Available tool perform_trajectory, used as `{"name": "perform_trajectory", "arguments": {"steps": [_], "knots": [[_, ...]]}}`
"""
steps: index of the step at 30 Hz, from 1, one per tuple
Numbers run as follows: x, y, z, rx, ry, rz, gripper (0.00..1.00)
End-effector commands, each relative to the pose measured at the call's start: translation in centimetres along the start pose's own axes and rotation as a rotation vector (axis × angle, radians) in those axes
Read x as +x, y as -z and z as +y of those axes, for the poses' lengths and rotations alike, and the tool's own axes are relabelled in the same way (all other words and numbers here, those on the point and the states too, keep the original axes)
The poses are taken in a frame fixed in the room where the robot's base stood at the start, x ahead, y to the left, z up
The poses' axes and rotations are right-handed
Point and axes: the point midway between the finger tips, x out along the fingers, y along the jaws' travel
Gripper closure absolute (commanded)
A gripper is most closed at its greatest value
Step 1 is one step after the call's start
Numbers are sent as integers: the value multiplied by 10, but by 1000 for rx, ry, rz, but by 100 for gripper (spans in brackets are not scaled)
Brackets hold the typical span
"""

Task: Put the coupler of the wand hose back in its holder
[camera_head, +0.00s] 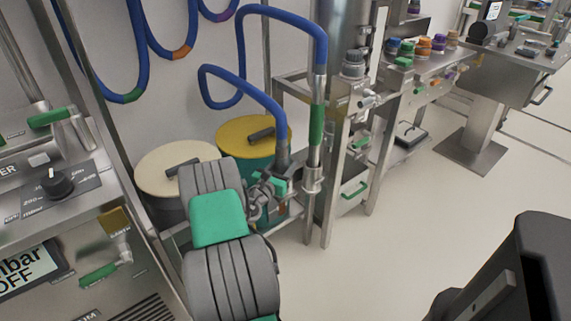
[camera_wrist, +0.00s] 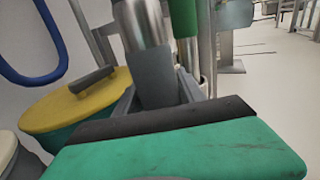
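The blue wand hose (camera_head: 245,84) ends in a grey metal coupler (camera_head: 282,154), which hangs nearly upright beside the wand (camera_head: 316,125) with its green grip. My gripper (camera_head: 275,183) is at the coupler's lower end. In the wrist view the coupler (camera_wrist: 152,75) stands between my gripper's grey fingers (camera_wrist: 158,98), which appear closed on its lower part. The wand (camera_wrist: 184,18) shows just behind it, to the right. A metal bracket (camera_head: 312,181) surrounds the wand's lower end. The coupler's own holder cannot be clearly picked out, and its lower tip is hidden.
A yellow-lidded bin (camera_head: 240,131) and a cream-lidded bin (camera_head: 160,158) stand behind my arm by the wall. A steel frame (camera_head: 330,215) stands right of the wand. A control cabinet (camera_head: 70,235) is at left.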

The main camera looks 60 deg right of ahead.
Motion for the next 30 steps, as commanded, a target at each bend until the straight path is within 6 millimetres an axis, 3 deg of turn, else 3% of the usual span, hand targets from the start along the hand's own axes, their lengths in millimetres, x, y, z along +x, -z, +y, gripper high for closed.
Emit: {"name": "perform_trajectory", "arguments": {"steps": [6, 14, 24, 30], "knots": [[0, 0, 0, -1, 0, 1, 35], [-3, 2, 0, -2, -1, 3, 35], [-64, 0, 1, -4, -4, 3, 35], [-79, 1, -1, -1, 0, 1, 35]]}}
